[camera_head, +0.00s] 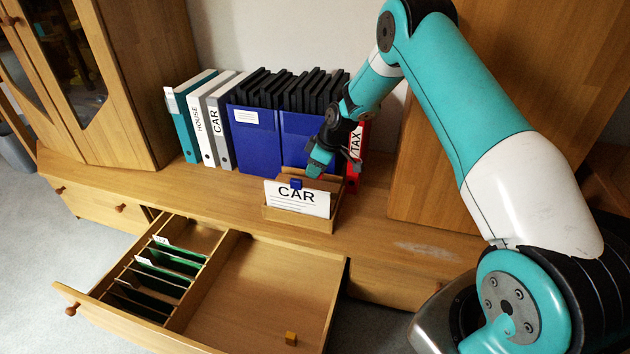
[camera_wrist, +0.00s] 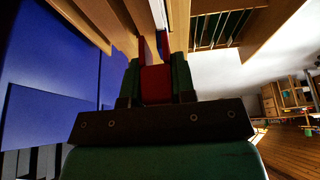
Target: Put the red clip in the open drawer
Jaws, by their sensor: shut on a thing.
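My gripper (camera_head: 318,168) is just behind the wooden card holder (camera_head: 272,213) on the cabinet top, pointing down. In the wrist view my gripper (camera_wrist: 156,78) has its green fingers shut on the red clip (camera_wrist: 155,86). The head view does not clearly show the red clip; it is hidden at the fingertips. The open drawer (camera_head: 205,290) is pulled out at the lower left. Its left part holds green dividers and its right part is mostly bare. The drawer also shows at the top of the wrist view (camera_wrist: 257,28).
A white CAR card (camera_head: 297,198) with a blue clip (camera_head: 296,183) stands in the holder. Behind are blue folders (camera_head: 257,145), white binders (camera_head: 200,125) and a red TAX binder (camera_head: 354,160).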

